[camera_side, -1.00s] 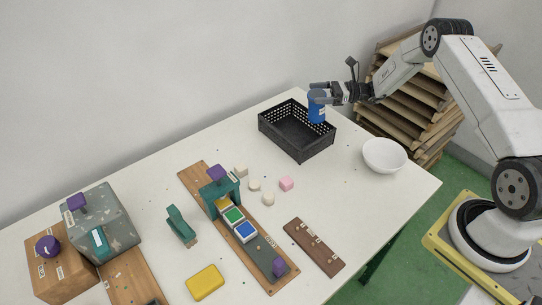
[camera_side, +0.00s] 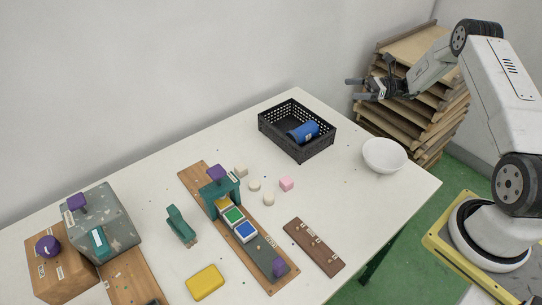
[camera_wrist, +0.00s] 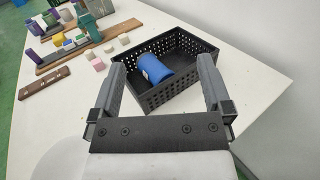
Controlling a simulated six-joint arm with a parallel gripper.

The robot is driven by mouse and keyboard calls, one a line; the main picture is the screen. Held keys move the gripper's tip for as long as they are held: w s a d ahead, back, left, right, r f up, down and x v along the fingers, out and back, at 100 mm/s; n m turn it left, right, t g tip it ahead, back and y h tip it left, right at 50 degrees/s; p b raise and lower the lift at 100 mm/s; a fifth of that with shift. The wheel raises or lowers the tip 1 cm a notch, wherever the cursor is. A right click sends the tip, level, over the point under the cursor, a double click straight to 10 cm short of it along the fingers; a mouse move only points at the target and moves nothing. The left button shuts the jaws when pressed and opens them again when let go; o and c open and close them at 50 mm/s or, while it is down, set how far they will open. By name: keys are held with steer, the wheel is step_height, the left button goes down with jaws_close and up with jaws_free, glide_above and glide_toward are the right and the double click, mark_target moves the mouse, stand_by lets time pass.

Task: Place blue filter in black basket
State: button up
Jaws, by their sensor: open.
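The blue filter (camera_side: 304,132) is a blue cylinder lying on its side inside the black basket (camera_side: 276,132). In the wrist view the filter (camera_wrist: 152,68) lies in the basket (camera_wrist: 196,45) near one of its walls, one round end facing up and toward the camera. My gripper (camera_side: 358,89) is open and empty, raised to the right of the basket and apart from it. In the wrist view both fingers of my gripper (camera_wrist: 160,85) stand wide apart, with the basket and filter seen between them.
A white bowl (camera_side: 384,156) stands right of the basket near the table edge. Small pink and cream blocks (camera_side: 286,184) lie in front of it. A wooden board with coloured tiles (camera_side: 192,178), a yellow block (camera_side: 205,283) and a brown rack (camera_side: 314,247) are further forward. Wooden shelves (camera_side: 425,120) stand behind.

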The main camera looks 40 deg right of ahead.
steer(key=shift+s+d, duration=0.25)
steer(key=shift+d, duration=0.1)
stand_by(0.4)
steer(key=s+a+r+n+g+h, duration=0.1)
steer(key=s+a+n+g+h, duration=0.2)
steer(key=a, duration=0.5)
steer(key=s+a+n+g+h, duration=0.1)
steer(key=a+n+g+h, duration=0.1)
steer(key=a+n+g, duration=0.4)
steer(key=s+a+r+n+h, duration=0.2)
steer(key=s+a+n+h, duration=0.3)
steer(key=s+n, duration=0.2)
steer(key=s+a+r+n+t+h, duration=0.1)
steer(key=s+a+r+n+h, duration=0.1)
steer(key=s+a+n+h, duration=0.3)
steer(key=s+n, duration=0.3)
steer(key=shift+r+n+t, duration=0.3)
steer(key=shift+n, duration=0.1)
